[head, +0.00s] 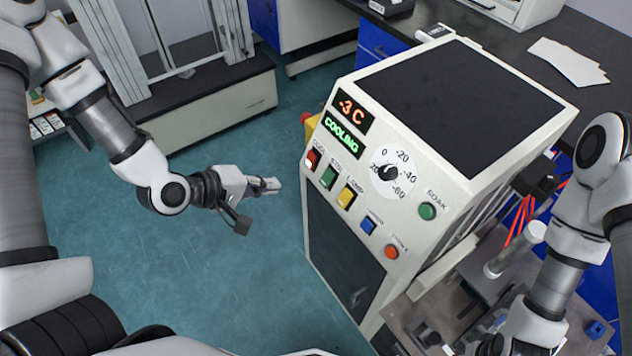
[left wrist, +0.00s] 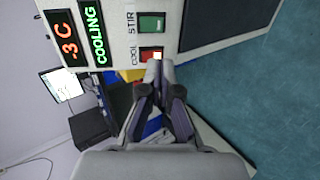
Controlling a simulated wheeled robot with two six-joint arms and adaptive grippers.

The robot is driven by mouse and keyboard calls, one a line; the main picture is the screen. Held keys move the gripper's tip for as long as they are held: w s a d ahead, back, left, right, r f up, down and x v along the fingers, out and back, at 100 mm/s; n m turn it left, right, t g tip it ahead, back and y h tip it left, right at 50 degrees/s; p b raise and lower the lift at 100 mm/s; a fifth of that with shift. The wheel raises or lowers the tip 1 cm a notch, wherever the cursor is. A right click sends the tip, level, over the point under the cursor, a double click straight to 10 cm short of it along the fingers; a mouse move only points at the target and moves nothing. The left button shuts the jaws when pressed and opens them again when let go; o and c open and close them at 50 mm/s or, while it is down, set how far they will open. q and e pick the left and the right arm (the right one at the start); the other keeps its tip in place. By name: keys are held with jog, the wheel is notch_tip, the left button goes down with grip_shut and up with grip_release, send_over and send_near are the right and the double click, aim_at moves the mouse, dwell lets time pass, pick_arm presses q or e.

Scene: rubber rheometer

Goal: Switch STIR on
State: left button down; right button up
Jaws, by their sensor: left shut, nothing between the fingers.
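The STIR switch (head: 328,177) is a green rocker on the front panel of the pale cabinet (head: 463,179), between the red COOL switch (head: 311,159) and a yellow switch (head: 346,196). My left gripper (head: 272,185) is shut and empty, to the left of the panel, with a gap between its tips and the cabinet. In the left wrist view the fingertips (left wrist: 160,68) overlap the picture's lower edge of the COOL switch (left wrist: 151,54), and the green STIR switch (left wrist: 152,23) lies above it. My right arm shows at the right, but its gripper is out of frame.
The display (head: 343,122) reads -3 C and COOLING. A dial (head: 388,173), a green SOAK button (head: 427,211), a blue button (head: 368,225) and an orange button (head: 391,252) share the panel. A red and yellow knob (head: 308,120) sticks out at the cabinet's side. The floor left of the cabinet is clear.

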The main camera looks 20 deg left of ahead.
aim_at(325, 179)
pick_arm(q)
jog(key=b+x, duration=0.4)
jog(key=x, duration=1)
jog(key=shift+a, duration=0.1)
jog(key=shift+w+f+t+b, duration=0.1)
jog(key=shift+f+t+b, duration=0.15)
jog(key=shift+b, duration=0.5)
jog(key=shift+d+r+p, duration=0.2)
jog(key=shift+r+p, duration=0.65)
jog(key=shift+p, duration=0.05)
